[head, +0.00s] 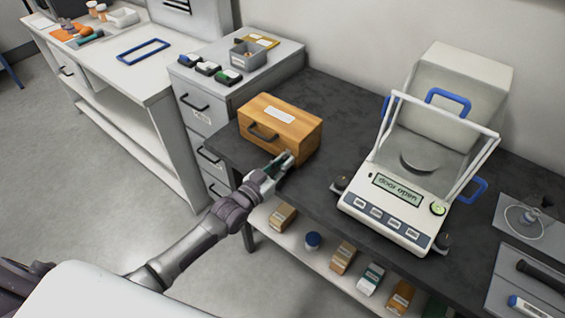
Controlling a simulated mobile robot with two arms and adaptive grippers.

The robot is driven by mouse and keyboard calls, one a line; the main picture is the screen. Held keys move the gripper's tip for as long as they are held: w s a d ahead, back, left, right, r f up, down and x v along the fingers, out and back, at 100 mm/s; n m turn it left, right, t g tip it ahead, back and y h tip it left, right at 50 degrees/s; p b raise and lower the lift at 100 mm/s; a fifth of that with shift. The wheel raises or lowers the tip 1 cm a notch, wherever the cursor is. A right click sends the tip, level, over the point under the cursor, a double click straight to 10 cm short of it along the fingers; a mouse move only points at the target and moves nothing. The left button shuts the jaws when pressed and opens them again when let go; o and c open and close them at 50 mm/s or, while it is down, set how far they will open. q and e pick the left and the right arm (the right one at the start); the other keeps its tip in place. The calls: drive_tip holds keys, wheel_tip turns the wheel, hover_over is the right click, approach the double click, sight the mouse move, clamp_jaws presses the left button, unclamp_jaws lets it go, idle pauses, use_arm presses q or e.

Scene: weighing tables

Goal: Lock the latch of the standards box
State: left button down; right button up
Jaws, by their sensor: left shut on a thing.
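The standards box (308,142) is a wooden box with a white label on its closed top and a dark handle on its front. It stands on the dark tabletop at the left end. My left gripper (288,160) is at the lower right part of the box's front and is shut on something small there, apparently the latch. The fingers hide the latch, so its position cannot be told. My right gripper is not in view.
A balance (385,208) reading "door open" stands to the right on the dark table (345,115). A drawer cabinet (200,116) with small boxes on top is at the left.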

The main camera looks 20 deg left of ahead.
use_arm(q)
drive_tip(key=shift+f, duration=0.1)
drive_tip(key=c, duration=1.4)
unclamp_jaws()
drive_tip(key=shift+c, duration=0.2)
drive_tip(key=shift+s, duration=0.1)
drive_tip(key=v, duration=1.2)
